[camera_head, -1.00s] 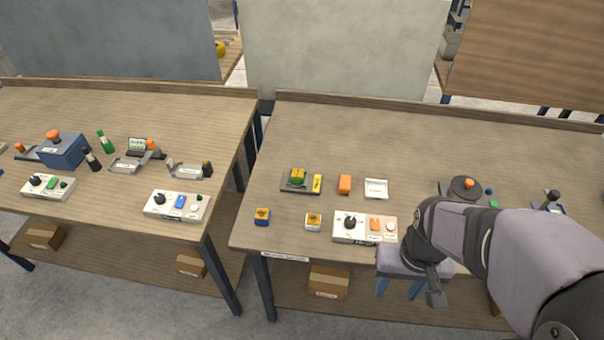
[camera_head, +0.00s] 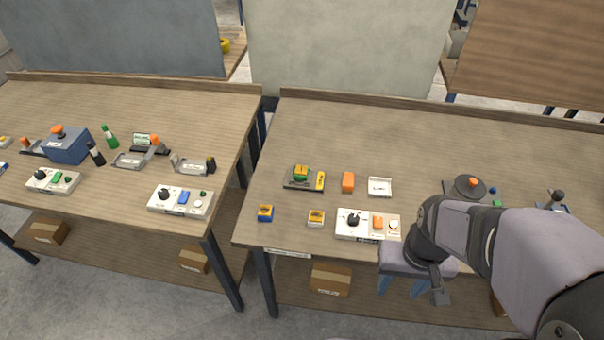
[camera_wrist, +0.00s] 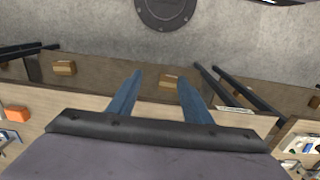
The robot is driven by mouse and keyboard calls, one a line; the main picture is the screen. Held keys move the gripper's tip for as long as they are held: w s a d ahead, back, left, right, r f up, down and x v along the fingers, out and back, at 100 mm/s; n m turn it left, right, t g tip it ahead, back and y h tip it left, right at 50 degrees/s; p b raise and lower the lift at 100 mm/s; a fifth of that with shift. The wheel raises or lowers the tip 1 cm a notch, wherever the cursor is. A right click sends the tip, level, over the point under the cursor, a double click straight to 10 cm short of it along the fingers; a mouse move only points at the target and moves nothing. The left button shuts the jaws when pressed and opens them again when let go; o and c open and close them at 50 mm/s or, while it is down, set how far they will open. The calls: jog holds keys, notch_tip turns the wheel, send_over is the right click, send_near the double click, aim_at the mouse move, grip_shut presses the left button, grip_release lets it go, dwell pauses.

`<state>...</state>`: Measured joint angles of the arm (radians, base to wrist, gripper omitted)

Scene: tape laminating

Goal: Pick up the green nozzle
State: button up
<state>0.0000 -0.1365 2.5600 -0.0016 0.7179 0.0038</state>
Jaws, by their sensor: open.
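A green, bottle-shaped piece, seemingly the green nozzle (camera_head: 109,137), stands on the left table (camera_head: 190,105) in the head view, behind a similar black nozzle (camera_head: 95,153). My gripper (camera_head: 402,287) is far to its right, at the front edge of the right table (camera_head: 420,130). Its two blue fingers point downward in the head view. In the wrist view my gripper (camera_wrist: 158,88) is open, with its fingers apart and nothing between them. The green nozzle cannot be made out in the wrist view.
A blue box (camera_head: 67,146) with an orange knob stands left of the green nozzle, and grey fixtures (camera_head: 130,160) to its right. Control panels (camera_head: 180,201) line the front edges. A gap separates the two tables. The left table's back half is clear.

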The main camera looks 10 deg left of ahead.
jog(key=shift+o, duration=0.7)
jog(key=t, duration=0.5)
send_near(301, 171)
jog(key=shift+w+f+g, duration=0.15)
jog(key=shift+w+f, duration=0.2)
jog(key=shift+f, duration=0.4)
jog(key=shift+w+f+g, duration=0.15)
jog(key=shift+w+f, duration=0.15)
jog(key=shift+f, duration=0.45)
jog(key=shift+f+p, duration=0.1)
jog(key=shift+p, duration=0.3)
jog(key=shift+p+x, duration=1.4)
jog(key=shift+x, duration=1.1)
jog(key=shift+w, duration=0.2)
